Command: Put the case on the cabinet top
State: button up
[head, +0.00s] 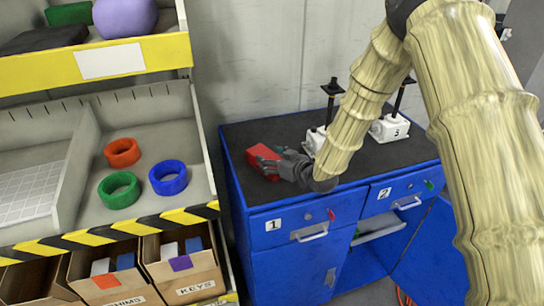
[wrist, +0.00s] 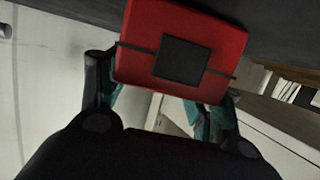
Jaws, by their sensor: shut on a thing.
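The red case (head: 263,158) is at the left part of the black cabinet top (head: 240,135) in the head view. In the wrist view the case (wrist: 222,45) is large, with a black square patch on its face and a dark band. My gripper (head: 280,166) is shut on the case, its fingers on either side of it in the wrist view (wrist: 165,92). The case is over or on the cabinet top; I cannot tell whether its underside touches. My gripper and forearm hide part of the top.
Two white screw jacks with black screws stand on the top: one (head: 313,137) partly behind my arm, one marked 3 (head: 386,130) at right. The blue cabinet (head: 290,275) has drawers 1 and 2 and an open door (head: 430,255). A shelf rack (head: 95,140) stands close at left.

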jog(key=shift+s, duration=0.1)
jog(key=shift+f, duration=0.1)
jog(key=o, duration=1.5)
jog(key=shift+c, duration=0.2)
jog(key=b+v, duration=0.4)
jog(key=v, duration=0.8)
